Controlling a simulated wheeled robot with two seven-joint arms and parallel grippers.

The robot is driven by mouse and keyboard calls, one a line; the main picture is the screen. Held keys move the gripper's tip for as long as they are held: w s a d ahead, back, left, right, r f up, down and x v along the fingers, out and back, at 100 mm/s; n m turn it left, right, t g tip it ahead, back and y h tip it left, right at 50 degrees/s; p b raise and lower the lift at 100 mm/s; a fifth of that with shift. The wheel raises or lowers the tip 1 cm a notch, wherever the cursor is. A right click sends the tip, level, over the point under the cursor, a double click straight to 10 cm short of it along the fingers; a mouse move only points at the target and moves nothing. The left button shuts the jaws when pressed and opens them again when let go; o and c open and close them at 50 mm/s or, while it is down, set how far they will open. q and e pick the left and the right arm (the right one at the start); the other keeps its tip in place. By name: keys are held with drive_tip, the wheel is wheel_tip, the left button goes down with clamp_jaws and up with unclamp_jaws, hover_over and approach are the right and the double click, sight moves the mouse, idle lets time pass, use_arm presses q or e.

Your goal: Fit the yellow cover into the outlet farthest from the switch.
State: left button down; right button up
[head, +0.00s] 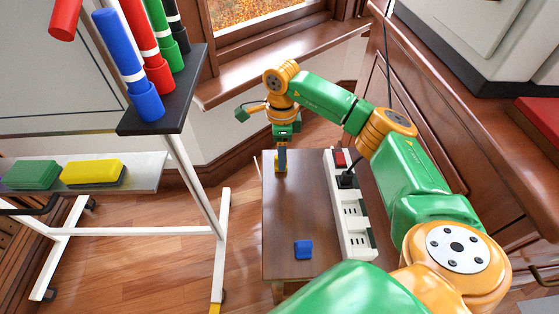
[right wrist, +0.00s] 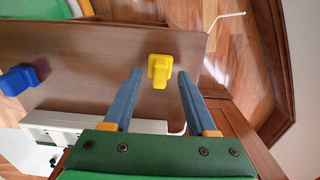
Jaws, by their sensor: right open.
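The yellow cover (right wrist: 159,74) lies on the small brown table. In the head view it shows only partly (head: 282,168), below my right gripper (head: 281,153). In the right wrist view my right gripper (right wrist: 160,72) is open, with one blue finger on each side of the cover; contact cannot be told. The white power strip (head: 341,213) lies along the table's right side, with a red switch (head: 340,159) at its far end. A black plug (head: 348,180) sits near the switch. The outlet farthest from the switch (head: 357,240) is at the near end and looks uncovered. My left gripper is out of view.
A blue cover (head: 303,250) lies on the table (head: 285,215) near its front, left of the strip. A whiteboard stand (head: 184,170) with markers and erasers is to the left. Wooden panelling (head: 430,120) rises at right.

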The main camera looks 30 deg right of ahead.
drive_tip(key=shift+f, duration=0.15)
clamp_jaws()
